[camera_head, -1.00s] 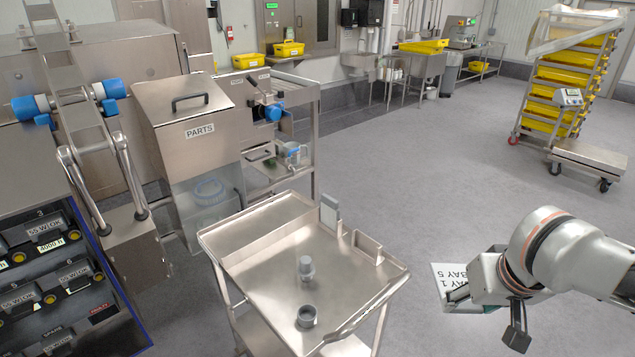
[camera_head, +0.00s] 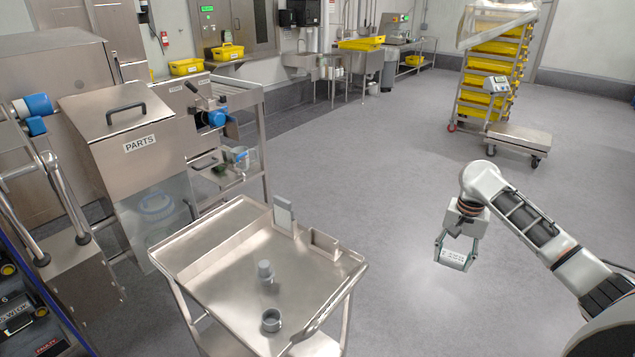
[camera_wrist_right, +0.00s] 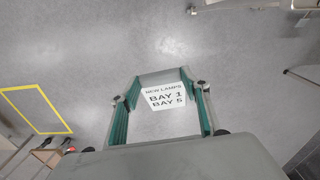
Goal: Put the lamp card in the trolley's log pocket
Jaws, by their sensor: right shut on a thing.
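My right gripper (camera_head: 455,252) is shut on the white lamp card (camera_head: 452,257), which hangs between its fingers over open floor, right of the trolley. In the right wrist view the card (camera_wrist_right: 164,97) reads "NEW LAMPS BAY 1 BAY 5" between the green-lined fingers. The steel trolley (camera_head: 215,262) stands at lower centre, apart from the gripper. On its far right side are a thin upright grey holder (camera_head: 284,216) and a small open-topped steel box (camera_head: 325,243). I cannot tell for sure which is the log pocket. My left gripper is out of view.
A grey capped piece (camera_head: 265,270) and a grey ring-shaped cup (camera_head: 271,320) stand on the trolley top. The PARTS bin (camera_head: 130,135) and a steel bench (camera_head: 262,150) are behind left. A rack of yellow crates (camera_head: 490,80) stands far right. Floor between is clear.

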